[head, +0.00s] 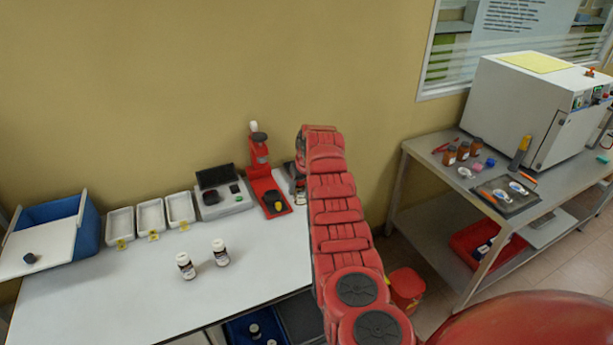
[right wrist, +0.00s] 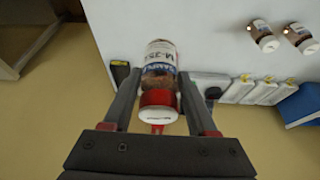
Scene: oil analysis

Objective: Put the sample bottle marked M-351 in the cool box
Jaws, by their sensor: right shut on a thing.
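My right gripper (right wrist: 158,84) is shut on a sample bottle (right wrist: 160,58) with a white label, on which "M-35" can be read; the last character is not clear. The bottle sits between the two fingers. In the head view my red right arm hides most of this gripper, which is past the right side of the red stand. The blue cool box (head: 88,226) is at the far left of the white table, with its white lid (head: 40,246) tilted at its front and the inside partly open to view. My left gripper is not in view.
Two other bottles (head: 186,266) (head: 220,252) stand mid-table. Several white trays (head: 121,227), a grey instrument (head: 225,203) and a red stand (head: 262,180) line the wall. A steel bench (head: 425,160) with a white oven (head: 520,105) stands at right. The table's front is clear.

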